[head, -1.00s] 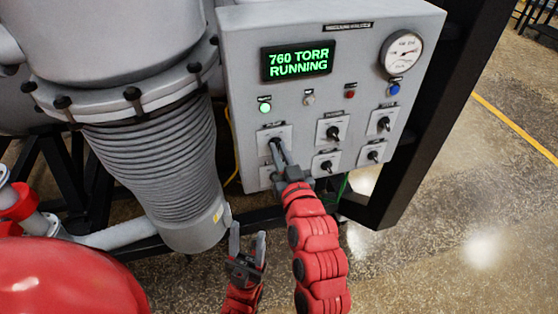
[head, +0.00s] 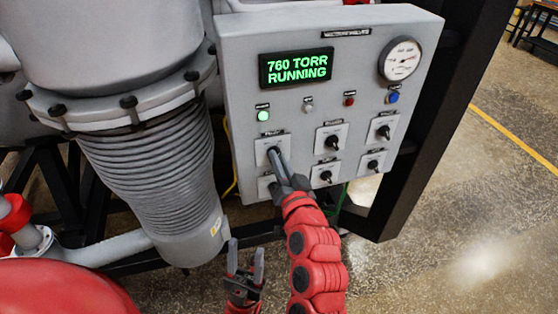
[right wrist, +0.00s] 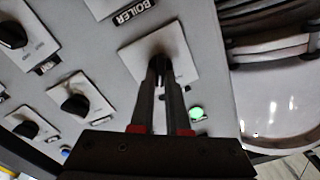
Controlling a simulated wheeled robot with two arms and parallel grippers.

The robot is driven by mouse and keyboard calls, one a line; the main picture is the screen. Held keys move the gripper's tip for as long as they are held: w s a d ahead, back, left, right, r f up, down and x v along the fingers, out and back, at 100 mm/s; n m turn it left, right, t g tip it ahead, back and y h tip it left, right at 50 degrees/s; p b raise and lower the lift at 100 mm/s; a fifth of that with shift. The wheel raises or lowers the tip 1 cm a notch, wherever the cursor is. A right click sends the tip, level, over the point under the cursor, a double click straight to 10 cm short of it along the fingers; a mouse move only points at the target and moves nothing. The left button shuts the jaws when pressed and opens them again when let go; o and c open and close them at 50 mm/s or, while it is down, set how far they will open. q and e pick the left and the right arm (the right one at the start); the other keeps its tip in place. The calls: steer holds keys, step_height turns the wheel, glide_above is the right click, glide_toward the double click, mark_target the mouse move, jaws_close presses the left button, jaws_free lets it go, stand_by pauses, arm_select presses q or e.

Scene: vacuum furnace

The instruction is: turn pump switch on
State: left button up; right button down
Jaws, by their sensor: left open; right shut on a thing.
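The grey control panel (head: 350,70) has several dark knob switches on white plates. My right gripper (head: 273,153) is shut on the upper-left switch, taken as the pump switch (head: 262,147); its label in the head view is too small to read surely. In the right wrist view, the fingers (right wrist: 160,68) close on that switch's knob in front of its white plate (right wrist: 178,42). The fingers partly hide the knob. My left gripper (head: 245,255) is open and empty, below the panel.
The display (head: 296,67) reads 760 TORR RUNNING, and a green light (head: 263,115) is lit above the held switch. Other switches (head: 331,143) sit close to the right. A ribbed grey column (head: 150,165) stands left of the panel. A gauge (head: 400,60) is at upper right.

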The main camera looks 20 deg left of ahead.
steer(key=c, duration=0.9)
jaws_free()
steer(key=p+v, duration=1.4)
steer(key=v, duration=0.3)
steer(key=shift+d, duration=0.2)
